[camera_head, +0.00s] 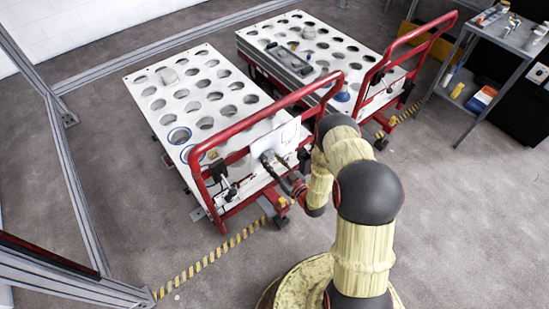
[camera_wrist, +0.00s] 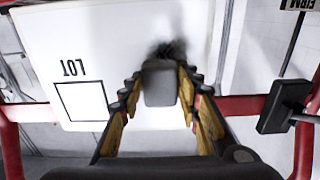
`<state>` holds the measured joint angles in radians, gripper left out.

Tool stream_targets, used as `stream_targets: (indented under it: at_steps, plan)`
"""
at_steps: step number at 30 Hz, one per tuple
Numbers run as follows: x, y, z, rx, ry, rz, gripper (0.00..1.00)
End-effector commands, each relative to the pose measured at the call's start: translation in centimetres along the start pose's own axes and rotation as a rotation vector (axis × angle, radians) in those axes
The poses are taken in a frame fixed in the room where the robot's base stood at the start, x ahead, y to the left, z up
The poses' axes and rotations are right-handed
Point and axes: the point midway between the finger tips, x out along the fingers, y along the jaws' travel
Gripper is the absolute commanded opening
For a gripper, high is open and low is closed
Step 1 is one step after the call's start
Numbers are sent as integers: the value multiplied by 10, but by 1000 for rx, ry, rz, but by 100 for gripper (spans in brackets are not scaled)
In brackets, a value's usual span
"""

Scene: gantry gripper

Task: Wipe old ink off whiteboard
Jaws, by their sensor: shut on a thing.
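The whiteboard (camera_wrist: 100,30) is a white panel with the printed word LOT and an outlined square, upside down in the wrist view. In the head view the whiteboard (camera_head: 288,134) is mounted at the handle end of the nearer cart. A dark, smeared ink patch (camera_wrist: 167,47) is on it just beyond the gripper. My gripper (camera_wrist: 160,88) is shut on a grey block-shaped eraser (camera_wrist: 160,82), which covers part of the board near the ink. I cannot tell if the eraser touches the board. In the head view my gripper (camera_head: 268,160) is at the board's lower left.
The nearer cart's red handle (camera_head: 262,114) arches around the board. A black box (camera_wrist: 284,106) sits on the red frame right of my gripper. A second cart (camera_head: 351,50) stands behind, and a grey shelf (camera_head: 509,36) is at the right.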

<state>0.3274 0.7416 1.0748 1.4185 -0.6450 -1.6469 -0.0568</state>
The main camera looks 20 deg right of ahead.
Motion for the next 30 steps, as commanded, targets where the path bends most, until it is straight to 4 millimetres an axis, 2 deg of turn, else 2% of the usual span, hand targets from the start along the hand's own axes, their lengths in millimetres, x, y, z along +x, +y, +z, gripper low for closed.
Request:
stream_targets:
  at_steps: [3, 11, 19, 24, 30]
  plan:
    - [-1, -9, 0, 0, -1, -1, 13]
    - [-1, -18, 1, 1, -1, 0, 13]
    - [1, -38, 1, 0, -2, -1, 13]
    - [2, -41, -2, 0, -1, 1, 13]
    - [1, -40, -15, -1, 0, 2, 13]
